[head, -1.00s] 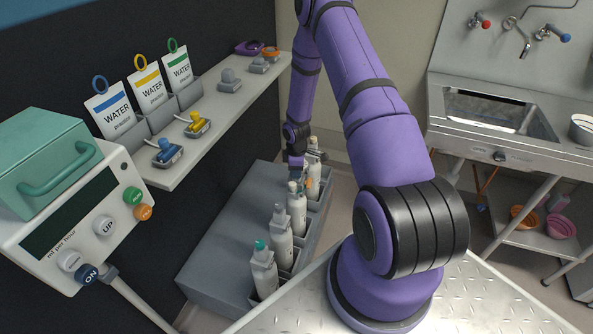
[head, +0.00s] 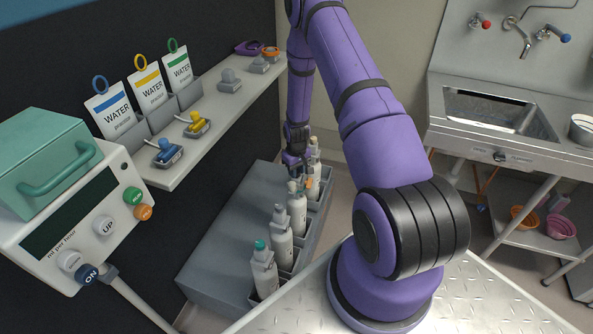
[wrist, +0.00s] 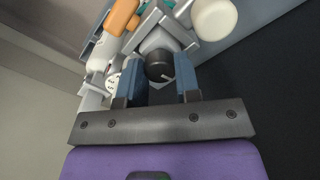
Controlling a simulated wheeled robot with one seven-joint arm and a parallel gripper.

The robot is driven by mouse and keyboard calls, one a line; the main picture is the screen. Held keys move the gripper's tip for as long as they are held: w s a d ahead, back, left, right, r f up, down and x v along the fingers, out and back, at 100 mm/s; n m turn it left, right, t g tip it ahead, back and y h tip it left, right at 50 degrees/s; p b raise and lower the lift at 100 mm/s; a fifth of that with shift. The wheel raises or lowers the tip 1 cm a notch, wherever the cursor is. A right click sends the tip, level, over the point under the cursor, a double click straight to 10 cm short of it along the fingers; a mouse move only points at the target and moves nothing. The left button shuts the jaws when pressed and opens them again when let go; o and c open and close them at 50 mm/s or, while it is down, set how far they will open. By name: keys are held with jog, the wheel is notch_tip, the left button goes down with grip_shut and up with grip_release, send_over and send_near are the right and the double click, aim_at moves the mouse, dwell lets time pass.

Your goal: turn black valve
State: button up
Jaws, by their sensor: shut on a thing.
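The black valve (wrist: 159,65) is a round black knob with a pale line mark, set on a grey body in the wrist view. My gripper (wrist: 161,74) has its two blue fingers on either side of the knob, shut on it. In the head view my gripper (head: 296,164) is at the far end of the row of bottles, and I cannot make out the knob there.
Several grey-white bottles (head: 281,235) stand in a grey rack (head: 215,250) near my gripper. In the wrist view an orange part (wrist: 122,17) and a cream round cap (wrist: 214,18) lie close to the fingers. A shelf (head: 185,160) with coloured valves runs at left.

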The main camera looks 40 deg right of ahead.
jog(key=shift+m, duration=0.8)
jog(key=o, duration=0.9)
jog(key=shift+r, duration=0.1)
notch_tip(320, 180, up, 11)
jog(key=shift+f, duration=0.15)
dwell(0.3)
